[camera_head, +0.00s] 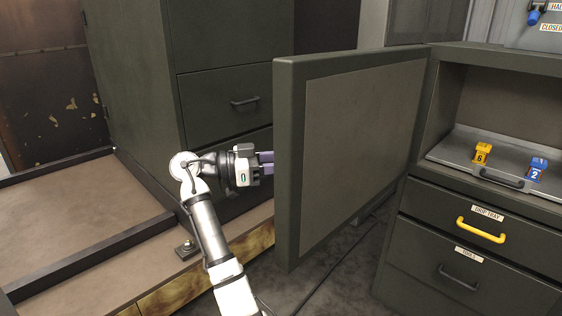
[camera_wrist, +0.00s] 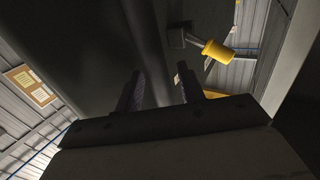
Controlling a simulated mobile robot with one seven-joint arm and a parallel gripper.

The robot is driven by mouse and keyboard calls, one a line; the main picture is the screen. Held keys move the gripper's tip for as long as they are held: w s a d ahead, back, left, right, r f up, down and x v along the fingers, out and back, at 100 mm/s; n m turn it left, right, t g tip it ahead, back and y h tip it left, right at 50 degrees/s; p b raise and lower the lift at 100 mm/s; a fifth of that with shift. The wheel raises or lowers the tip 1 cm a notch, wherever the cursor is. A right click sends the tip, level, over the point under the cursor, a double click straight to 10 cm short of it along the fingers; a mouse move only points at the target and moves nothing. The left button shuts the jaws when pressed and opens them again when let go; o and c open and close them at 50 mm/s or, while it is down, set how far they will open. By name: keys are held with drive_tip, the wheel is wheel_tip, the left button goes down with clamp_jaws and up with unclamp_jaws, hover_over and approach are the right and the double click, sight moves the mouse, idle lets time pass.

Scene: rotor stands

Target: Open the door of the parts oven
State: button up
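The parts oven (camera_head: 480,98) is the dark green cabinet at right in the head view. Its door (camera_head: 352,150) is swung wide out to the left, inner panel towards the camera, and the chamber is exposed. My gripper (camera_head: 265,163) is at the left of the door's free edge, its fingertips partly hidden behind that edge. In the wrist view the two fingers (camera_wrist: 160,92) stand apart with nothing between them. A yellow handle (camera_wrist: 217,51) on a dark mount is beyond and right of the fingers, apart from them. The door's outer face is hidden in the head view.
A shelf in the oven holds a yellow block marked 6 (camera_head: 481,153) and a blue block marked 2 (camera_head: 536,169). Below are a drip tray drawer (camera_head: 488,221) with a yellow handle and another drawer (camera_head: 460,275). A dark drawer cabinet (camera_head: 225,80) stands behind my gripper.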

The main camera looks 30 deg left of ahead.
drive_tip(key=b+v, duration=0.2)
drive_tip(key=v, duration=1.2)
drive_tip(key=shift+w, duration=0.1)
